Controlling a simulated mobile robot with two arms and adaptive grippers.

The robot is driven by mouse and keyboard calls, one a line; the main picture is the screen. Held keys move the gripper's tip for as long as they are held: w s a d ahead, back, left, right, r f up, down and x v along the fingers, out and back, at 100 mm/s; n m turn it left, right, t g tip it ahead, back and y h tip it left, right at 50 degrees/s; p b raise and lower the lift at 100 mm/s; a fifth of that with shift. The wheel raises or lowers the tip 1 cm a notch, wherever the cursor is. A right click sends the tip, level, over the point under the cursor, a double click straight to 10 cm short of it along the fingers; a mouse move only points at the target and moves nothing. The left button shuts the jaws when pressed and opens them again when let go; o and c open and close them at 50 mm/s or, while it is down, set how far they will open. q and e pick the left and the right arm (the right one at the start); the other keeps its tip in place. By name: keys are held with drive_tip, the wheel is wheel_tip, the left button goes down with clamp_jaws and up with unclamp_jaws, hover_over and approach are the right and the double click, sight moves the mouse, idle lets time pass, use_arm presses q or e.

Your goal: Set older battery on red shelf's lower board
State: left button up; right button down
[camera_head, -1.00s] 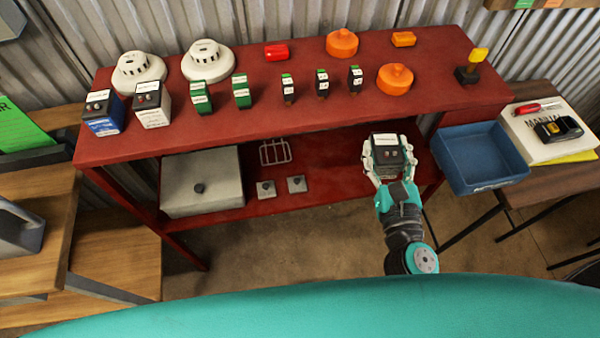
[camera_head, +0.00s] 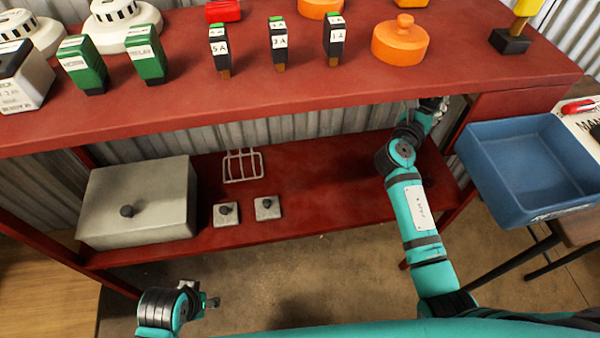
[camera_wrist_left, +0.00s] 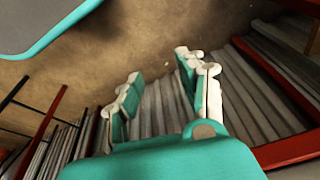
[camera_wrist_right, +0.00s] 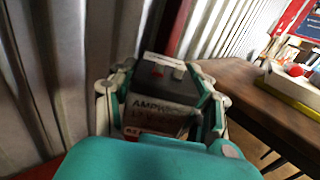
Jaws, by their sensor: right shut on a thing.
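The red shelf has an upper board (camera_head: 290,80) and a lower board (camera_head: 320,170). My right gripper (camera_head: 432,108) reaches beneath the upper board at the right, towards the back. In the right wrist view it is shut on a battery (camera_wrist_right: 160,108) with a dark top, a red terminal and a pale label. The upper board hides this battery in the head view. I cannot tell whether it touches the lower board. My left gripper (camera_head: 208,301) is in front of the shelf; its fingers are apart and empty in the left wrist view (camera_wrist_left: 160,95).
A grey lidded box (camera_head: 140,205), a wire rack (camera_head: 243,166) and two small square pieces (camera_head: 267,208) occupy the lower board's left and middle. Its right part looks clear. A white battery (camera_head: 22,80) stands on the upper board. A blue tray (camera_head: 525,170) is at the right.

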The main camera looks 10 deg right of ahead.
use_arm(q)
drive_tip(key=shift+r, duration=0.15)
use_arm(e)
drive_tip(key=shift+w+d+r, duration=0.1)
drive_tip(key=shift+r, duration=0.05)
wheel_tip(320, 180, down, 5)
drive_tip(key=shift+f+b, duration=0.1)
drive_tip(key=shift+b, duration=1.1)
wheel_tip(320, 180, down, 2)
drive_tip(key=shift+f+b, duration=0.15)
drive_tip(key=shift+b, duration=0.5)
wheel_tip(320, 180, down, 2)
drive_tip(key=shift+b, duration=0.45)
use_arm(q)
wheel_tip(320, 180, up, 6)
drive_tip(key=w+t, duration=0.1)
drive_tip(key=t, duration=0.1)
drive_tip(key=shift+w+d, duration=0.3)
use_arm(e)
drive_tip(key=shift+f, duration=0.2)
use_arm(q)
drive_tip(key=shift+w+d+r+t, duration=0.1)
drive_tip(key=shift+w+r+t, duration=0.1)
drive_tip(key=shift+w+t, duration=0.1)
use_arm(e)
drive_tip(key=shift+f, duration=0.15)
